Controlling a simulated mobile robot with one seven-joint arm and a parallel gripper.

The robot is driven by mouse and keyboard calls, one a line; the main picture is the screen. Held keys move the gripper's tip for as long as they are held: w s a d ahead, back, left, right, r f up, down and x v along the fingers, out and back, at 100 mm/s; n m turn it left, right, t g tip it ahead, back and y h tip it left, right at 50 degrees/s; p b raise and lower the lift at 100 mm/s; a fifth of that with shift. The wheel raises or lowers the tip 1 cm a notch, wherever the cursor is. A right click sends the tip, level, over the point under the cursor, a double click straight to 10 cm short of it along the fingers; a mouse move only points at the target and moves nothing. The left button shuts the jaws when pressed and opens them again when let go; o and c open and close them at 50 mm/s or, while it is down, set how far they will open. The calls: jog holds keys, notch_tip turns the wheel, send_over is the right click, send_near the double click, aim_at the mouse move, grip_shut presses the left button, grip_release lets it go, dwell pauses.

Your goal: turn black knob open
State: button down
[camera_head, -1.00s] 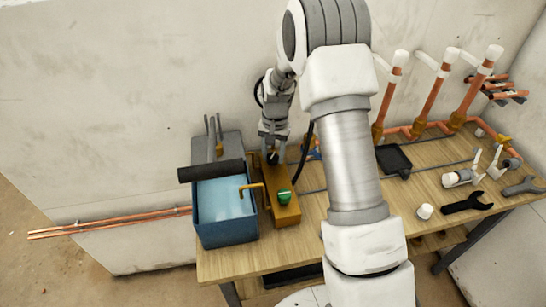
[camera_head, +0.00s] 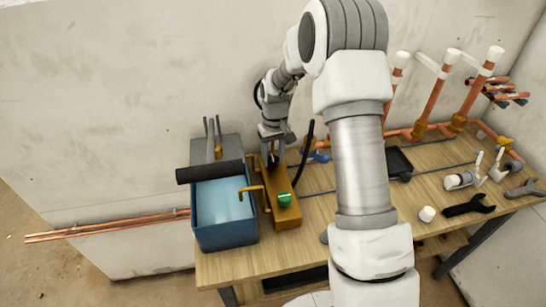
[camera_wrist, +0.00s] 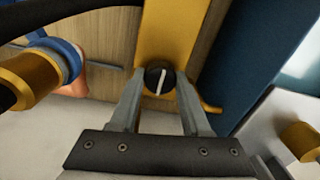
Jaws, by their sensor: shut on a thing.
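The black knob (camera_wrist: 160,79) has a white line across its face and sits on a yellow block (camera_wrist: 172,30). In the wrist view the white line points nearly along the block, slightly tilted. My gripper (camera_wrist: 160,88) has a finger on each side of the knob and is shut on it. In the head view my gripper (camera_head: 273,157) is at the far end of the yellow block (camera_head: 285,215), and the knob shows only as a small dark spot between the fingers. A green knob (camera_head: 284,199) sits on the near end of the block.
A blue bin (camera_head: 227,238) of light blue liquid stands left of the block, with a brass spout (camera_head: 252,187) over its edge. A black hose (camera_head: 304,155) rises beside my gripper. Copper pipes, a black tray (camera_head: 399,163) and wrenches lie to the right on the wooden bench.

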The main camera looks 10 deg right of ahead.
dwell(0.4)
jog(key=shift+c, duration=1.9)
grip_release()
